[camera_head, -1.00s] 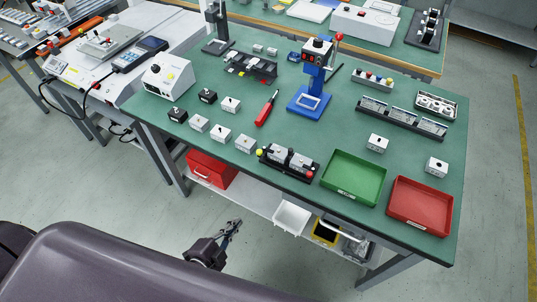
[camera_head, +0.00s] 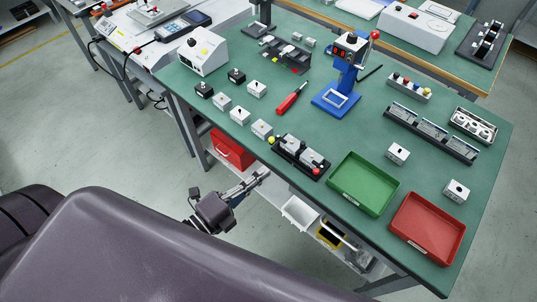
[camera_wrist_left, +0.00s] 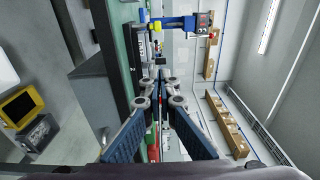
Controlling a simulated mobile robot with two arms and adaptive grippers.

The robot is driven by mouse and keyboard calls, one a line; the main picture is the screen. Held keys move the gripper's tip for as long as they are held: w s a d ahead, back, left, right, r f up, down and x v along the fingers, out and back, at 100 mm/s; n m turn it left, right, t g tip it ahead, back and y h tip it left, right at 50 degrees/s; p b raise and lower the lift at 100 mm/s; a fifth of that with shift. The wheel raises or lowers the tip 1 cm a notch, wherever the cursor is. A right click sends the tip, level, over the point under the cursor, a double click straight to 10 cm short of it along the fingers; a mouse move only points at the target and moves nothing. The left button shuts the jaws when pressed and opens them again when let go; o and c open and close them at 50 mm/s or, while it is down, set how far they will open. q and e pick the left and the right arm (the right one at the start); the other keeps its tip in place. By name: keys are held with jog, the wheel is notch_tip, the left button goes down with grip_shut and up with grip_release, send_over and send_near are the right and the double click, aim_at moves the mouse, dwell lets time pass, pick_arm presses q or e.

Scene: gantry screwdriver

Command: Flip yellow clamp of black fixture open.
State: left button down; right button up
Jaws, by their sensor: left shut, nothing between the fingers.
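The black fixture (camera_head: 297,160) lies near the front edge of the green table and holds grey blocks. A yellow ball-ended clamp (camera_head: 271,140) is at its left end and a red ball (camera_head: 316,171) at its right end. My left gripper (camera_head: 262,173) is shut and empty, in front of the table edge, a little below the fixture's left end in the picture and apart from it. Its fingertips (camera_wrist_left: 160,76) meet in the left wrist view, with a small yellow ball beyond them, likely the clamp. My right gripper is not in view.
A green tray (camera_head: 345,197) and red tray (camera_head: 405,231) are to the right. The table's front edge and shelf are near my gripper.

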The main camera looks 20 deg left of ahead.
aim_at(277, 140)
pick_arm(q)
jog(key=x, duration=0.9)
jog(key=shift+w+d, duration=0.15)
jog(key=shift+w, duration=0.25)
jog(key=a, duration=0.3)
jog(key=shift+a, duration=0.5)
jog(key=shift+w, duration=0.1)
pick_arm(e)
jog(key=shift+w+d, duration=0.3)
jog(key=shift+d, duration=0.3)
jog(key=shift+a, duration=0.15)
